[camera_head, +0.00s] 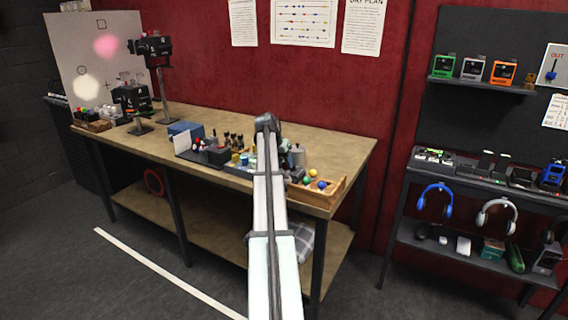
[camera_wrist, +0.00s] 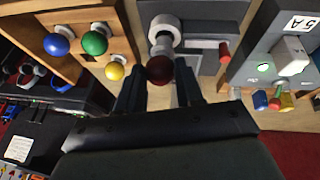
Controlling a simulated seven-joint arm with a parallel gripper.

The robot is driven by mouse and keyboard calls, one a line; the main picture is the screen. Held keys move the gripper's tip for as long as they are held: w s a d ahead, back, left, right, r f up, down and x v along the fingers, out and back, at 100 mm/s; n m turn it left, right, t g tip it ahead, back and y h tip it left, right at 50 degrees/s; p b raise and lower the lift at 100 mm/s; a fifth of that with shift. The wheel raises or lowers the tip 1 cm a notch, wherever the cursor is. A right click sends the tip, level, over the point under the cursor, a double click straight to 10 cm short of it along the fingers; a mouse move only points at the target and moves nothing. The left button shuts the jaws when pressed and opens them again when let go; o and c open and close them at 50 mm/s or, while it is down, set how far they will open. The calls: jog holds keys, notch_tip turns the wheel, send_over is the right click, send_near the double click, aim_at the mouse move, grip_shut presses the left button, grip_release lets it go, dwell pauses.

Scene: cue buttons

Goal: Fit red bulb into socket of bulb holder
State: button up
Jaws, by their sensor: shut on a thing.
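In the wrist view a dark red bulb (camera_wrist: 159,70) sits between the fingers of my gripper (camera_wrist: 159,86), which is shut on it. A pale base shows just beyond the bulb. Directly past it is a white ring-shaped socket (camera_wrist: 165,28) on the grey bulb holder (camera_wrist: 204,60). The bulb lines up closely with the socket; I cannot tell whether its base is inside or only near it. In the head view my arm hides the held bulb and most of the holder.
A wooden tray (camera_wrist: 121,45) left of the holder bears blue (camera_wrist: 56,45), green (camera_wrist: 95,43) and yellow (camera_wrist: 114,71) bulbs. A grey box (camera_wrist: 246,65) with small coloured bulbs stands right. The tray also shows at the bench's right end (camera_head: 335,193).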

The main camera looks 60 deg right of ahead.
jog(key=shift+f, duration=1.15)
dwell(1.1)
jog(key=o, duration=1.3)
jog(key=shift+c, duration=0.2)
jog(key=shift+r, duration=0.1)
jog(key=shift+r, duration=3.4)
